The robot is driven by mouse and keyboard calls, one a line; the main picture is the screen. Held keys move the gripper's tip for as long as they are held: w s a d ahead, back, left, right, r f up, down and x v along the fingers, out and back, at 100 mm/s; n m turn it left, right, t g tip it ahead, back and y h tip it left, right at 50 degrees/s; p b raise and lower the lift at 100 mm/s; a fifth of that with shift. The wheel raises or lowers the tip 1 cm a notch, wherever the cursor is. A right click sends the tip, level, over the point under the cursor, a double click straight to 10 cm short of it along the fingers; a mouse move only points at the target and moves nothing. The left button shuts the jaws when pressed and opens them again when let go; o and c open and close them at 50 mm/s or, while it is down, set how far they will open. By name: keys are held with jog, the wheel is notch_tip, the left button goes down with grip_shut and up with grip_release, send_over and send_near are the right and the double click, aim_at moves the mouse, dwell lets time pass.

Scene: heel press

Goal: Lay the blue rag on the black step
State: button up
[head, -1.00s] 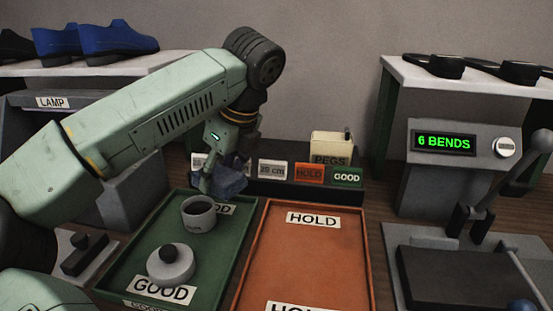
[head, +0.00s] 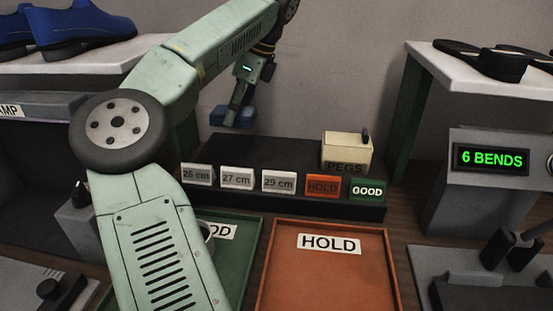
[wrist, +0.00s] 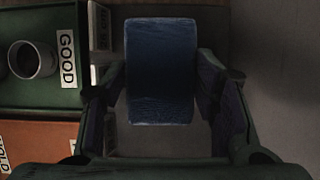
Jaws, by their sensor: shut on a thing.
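The blue rag (head: 232,118) is a dark blue folded piece held by my gripper (head: 240,103). In the wrist view the rag (wrist: 160,60) lies between the two fingers, which are shut on it. The black step (head: 270,152) stands at the back against the wall, with a row of cards along its front. In the head view the rag appears above the step's back left part, but its exact height cannot be told.
A cream PEGS box (head: 346,152) stands on the step's right part. The cards include HOLD (head: 323,187) and GOOD (head: 367,190). The orange tray (head: 262,285) and green tray (head: 238,258) are in front. The step's middle top is bare.

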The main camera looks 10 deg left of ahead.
jog(key=shift+w+a+r, duration=0.1)
jog(key=shift+w, duration=0.1)
jog(key=p, duration=0.2)
send_near(234, 156)
jog(key=x, duration=0.5)
jog(key=shift+s+a, duration=0.1)
jog(key=shift+a, duration=0.05)
jog(key=shift+f, duration=0.4)
jog(key=shift+f+b, duration=0.25)
jog(key=shift+b, duration=0.1)
jog(key=o, duration=1.1)
jog(key=shift+r, duration=0.1)
jog(key=shift+o, duration=0.2)
jog(key=shift+r, duration=0.1)
